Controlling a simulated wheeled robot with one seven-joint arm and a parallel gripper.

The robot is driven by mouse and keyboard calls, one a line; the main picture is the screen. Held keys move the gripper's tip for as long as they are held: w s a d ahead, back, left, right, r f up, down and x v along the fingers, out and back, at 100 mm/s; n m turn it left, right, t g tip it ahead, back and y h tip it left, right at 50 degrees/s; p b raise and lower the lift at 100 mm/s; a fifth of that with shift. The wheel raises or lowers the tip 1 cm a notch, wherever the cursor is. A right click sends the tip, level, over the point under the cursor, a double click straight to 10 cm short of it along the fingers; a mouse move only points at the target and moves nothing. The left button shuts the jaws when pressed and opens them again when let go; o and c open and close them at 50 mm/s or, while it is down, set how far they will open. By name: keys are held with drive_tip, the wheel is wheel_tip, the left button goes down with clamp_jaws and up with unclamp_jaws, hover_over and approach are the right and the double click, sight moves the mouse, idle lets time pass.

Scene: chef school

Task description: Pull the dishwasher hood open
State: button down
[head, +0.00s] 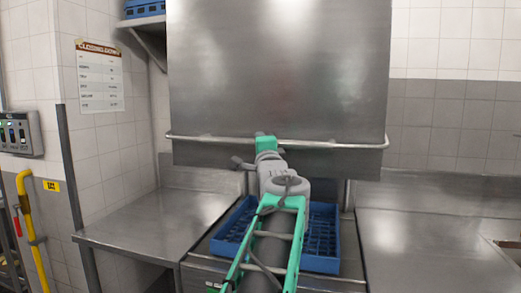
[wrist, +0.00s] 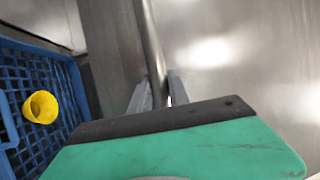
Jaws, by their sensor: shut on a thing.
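The dishwasher hood (head: 280,70) is a large steel box front, standing raised above the wash bay with a gap beneath its lower edge. Its handle bar (head: 340,143) runs across the front near the bottom. My gripper (head: 266,136) is at the bar, a little left of the hood's middle. In the wrist view my gripper (wrist: 160,90) has its two grey fingers on either side of the handle bar (wrist: 152,45), shut on it. The hood's steel face (wrist: 240,55) fills the right of that view. My gripper's body hides part of the bar in the head view.
A blue dish rack (head: 323,240) sits in the bay under the hood, behind my arm. A yellow cup (wrist: 40,107) is in the rack (wrist: 65,80). Bare steel counters stand left (head: 160,225) and right (head: 425,240). A wall shelf (head: 150,40) is at upper left.

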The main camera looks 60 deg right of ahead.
drive_tip(key=shift+r, duration=0.1)
drive_tip(key=c, duration=1.3)
unclamp_jaws()
drive_tip(key=shift+o, duration=0.2)
drive_tip(key=shift+a, duration=0.1)
drive_tip(key=b+v, duration=0.2)
drive_tip(key=v, duration=0.5)
drive_tip(key=shift+s+a, duration=0.25)
